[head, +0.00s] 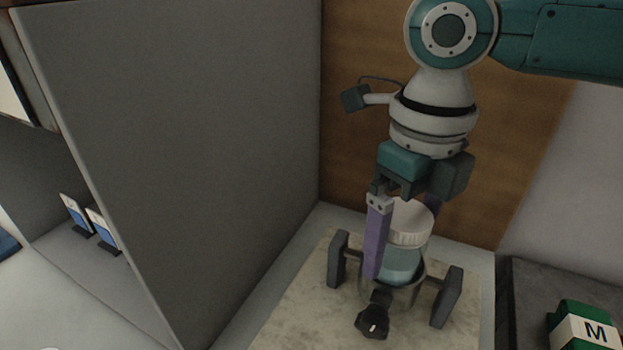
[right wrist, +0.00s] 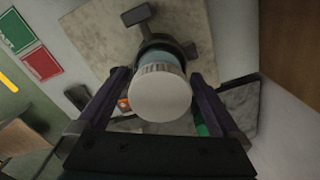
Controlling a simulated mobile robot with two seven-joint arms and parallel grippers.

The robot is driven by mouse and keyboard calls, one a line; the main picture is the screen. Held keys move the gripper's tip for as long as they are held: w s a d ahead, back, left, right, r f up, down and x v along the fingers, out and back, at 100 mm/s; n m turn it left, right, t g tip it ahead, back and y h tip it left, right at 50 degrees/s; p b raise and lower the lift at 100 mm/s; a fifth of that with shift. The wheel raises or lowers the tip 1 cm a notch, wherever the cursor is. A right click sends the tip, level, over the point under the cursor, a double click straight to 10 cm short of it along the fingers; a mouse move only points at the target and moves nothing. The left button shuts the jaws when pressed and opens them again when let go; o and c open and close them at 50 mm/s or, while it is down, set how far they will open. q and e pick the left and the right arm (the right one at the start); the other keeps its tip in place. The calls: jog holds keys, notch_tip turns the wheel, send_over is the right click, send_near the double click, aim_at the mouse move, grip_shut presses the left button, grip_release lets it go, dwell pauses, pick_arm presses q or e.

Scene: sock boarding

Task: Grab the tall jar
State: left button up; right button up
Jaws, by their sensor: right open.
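The tall jar (head: 402,262) stands upright in a dark holder (head: 338,262) with side arms and a black knob. It has a white ribbed lid (head: 410,218) and a pale blue band. My right gripper (head: 398,275) points down over the jar from above. One purple finger hangs in front of the jar; the other is mostly hidden behind it. In the right wrist view, the white lid (right wrist: 160,94) lies between the two open fingers of my right gripper (right wrist: 163,88), with a gap on each side. Contact is not visible. My left gripper is out of view.
The holder rests on a pale stone-like slab (head: 285,318). A tall grey partition (head: 175,140) stands to the left and a brown wooden panel (head: 350,130) behind. A green box marked M (head: 584,328) sits on a dark surface at the right.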

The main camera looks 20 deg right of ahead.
jog(key=shift+f, duration=0.1)
jog(key=shift+c, duration=0.4)
jog(key=c, duration=1.3)
